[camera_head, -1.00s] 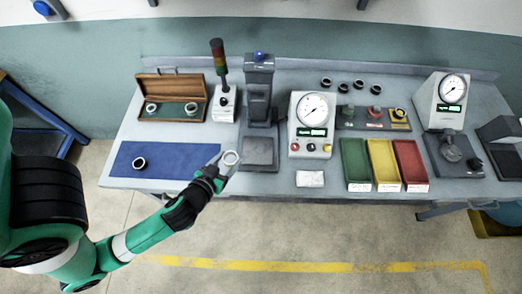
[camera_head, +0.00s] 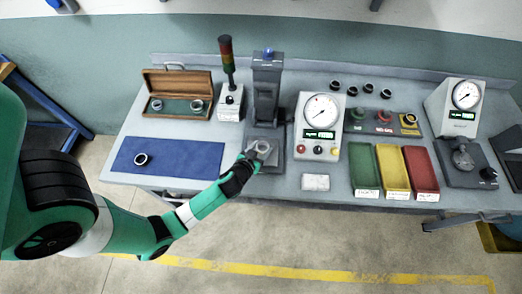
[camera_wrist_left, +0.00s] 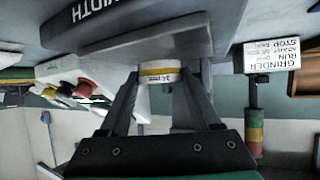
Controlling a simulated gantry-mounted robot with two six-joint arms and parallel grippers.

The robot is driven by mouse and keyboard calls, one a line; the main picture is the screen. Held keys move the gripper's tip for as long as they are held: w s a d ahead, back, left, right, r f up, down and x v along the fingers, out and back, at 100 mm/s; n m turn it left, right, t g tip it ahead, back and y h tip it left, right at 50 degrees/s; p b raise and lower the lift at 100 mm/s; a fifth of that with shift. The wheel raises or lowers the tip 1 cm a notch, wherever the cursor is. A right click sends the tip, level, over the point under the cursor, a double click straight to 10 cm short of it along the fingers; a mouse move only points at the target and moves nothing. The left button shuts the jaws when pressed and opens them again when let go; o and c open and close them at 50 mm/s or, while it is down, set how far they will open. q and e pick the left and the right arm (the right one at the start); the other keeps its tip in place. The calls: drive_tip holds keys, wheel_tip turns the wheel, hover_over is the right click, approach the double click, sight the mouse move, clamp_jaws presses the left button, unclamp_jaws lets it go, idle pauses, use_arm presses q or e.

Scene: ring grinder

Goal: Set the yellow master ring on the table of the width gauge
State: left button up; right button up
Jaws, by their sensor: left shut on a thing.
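My left gripper (camera_head: 258,153) is shut on a pale metal ring (camera_head: 263,146) over the lower plate of the dark upright gauge (camera_head: 267,85). In the left wrist view the ring (camera_wrist_left: 160,72) shows a yellow band with small lettering, held between both fingers (camera_wrist_left: 158,88). That view is upside down, with the grey gauge table (camera_wrist_left: 150,45) right against the ring; I cannot tell whether they touch. The base behind it carries the word WIDTH (camera_wrist_left: 100,10). My right gripper is not in view.
A dial gauge box (camera_head: 319,125) stands close to the right of the plate. A signal tower (camera_head: 229,85) stands to the left. A blue mat (camera_head: 190,158) holds one ring (camera_head: 141,159). An open wooden case (camera_head: 178,85) and green, yellow and red trays (camera_head: 395,172) are farther off.

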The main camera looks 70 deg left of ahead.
use_arm(q)
drive_tip(key=shift+f, duration=0.35)
drive_tip(key=o, duration=1)
drive_tip(key=shift+f, duration=0.1)
drive_tip(key=o, duration=0.5)
drive_tip(key=shift+c, duration=0.2)
drive_tip(key=shift+r, duration=0.3)
drive_tip(key=v, duration=1.2)
drive_tip(key=shift+p, duration=0.4)
drive_tip(key=shift+s+f, duration=0.1)
